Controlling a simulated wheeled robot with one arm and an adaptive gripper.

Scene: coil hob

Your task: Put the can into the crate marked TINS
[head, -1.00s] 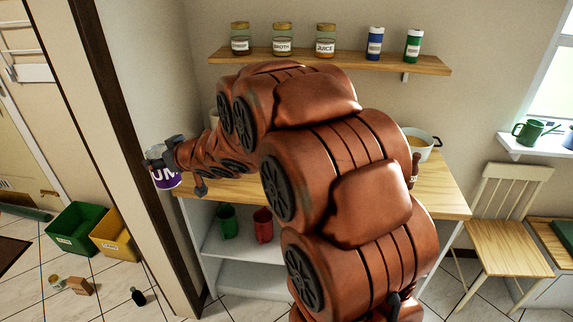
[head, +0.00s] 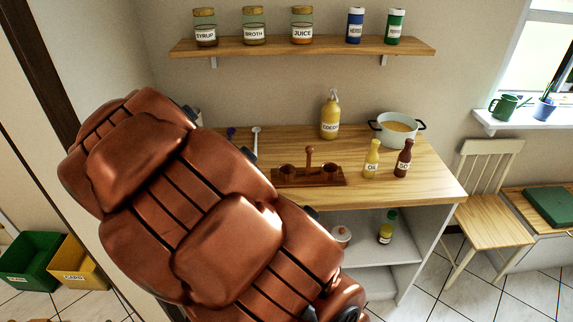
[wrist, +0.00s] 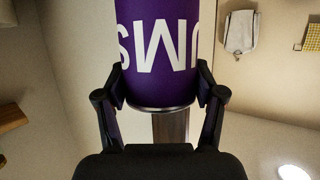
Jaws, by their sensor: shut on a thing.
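In the wrist view a purple can (wrist: 132,85) with large white letters, upside down in the picture, is held between the two fingers of my gripper (wrist: 160,84). The gripper is shut on it. Gripper and can are out of sight in the head view, where my arm fills the lower left. A green crate (head: 38,262) and a yellow crate (head: 85,276) stand side by side on the floor at the far left. The yellow one's label seems to read CARD. The green one's label is too small to read.
A wooden counter (head: 420,185) holds a pot (head: 397,130), bottles and a wooden caddy (head: 309,178). Above it is a shelf (head: 320,46) with jars. A dark door post (head: 60,80) stands at left, near my arm. A chair (head: 488,210) stands at right.

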